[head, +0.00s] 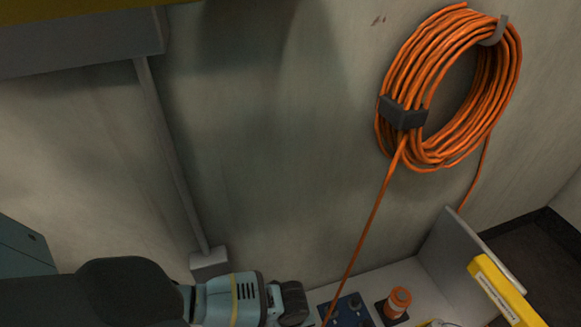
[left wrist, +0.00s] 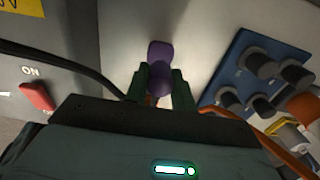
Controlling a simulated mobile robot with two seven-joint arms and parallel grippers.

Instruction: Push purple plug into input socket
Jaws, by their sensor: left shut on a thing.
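The purple plug (left wrist: 159,55) shows in the left wrist view, held between the dark green fingers of my left gripper (left wrist: 161,82). The gripper is shut on it, and the plug's far end sticks out past the fingertips over a pale grey surface. In the head view my left arm comes in from the lower left, and the plug and fingers cannot be made out there. I cannot identify the input socket in either view. My right gripper is in neither view.
A blue panel (left wrist: 234,72) with dark round fittings lies right of the plug; it also shows in the head view (head: 349,309). A red switch (left wrist: 37,96) marked ON is left. A coiled orange cable (head: 408,70) hangs on the wall, one strand running down. An orange-topped fitting (head: 399,299) stands nearby.

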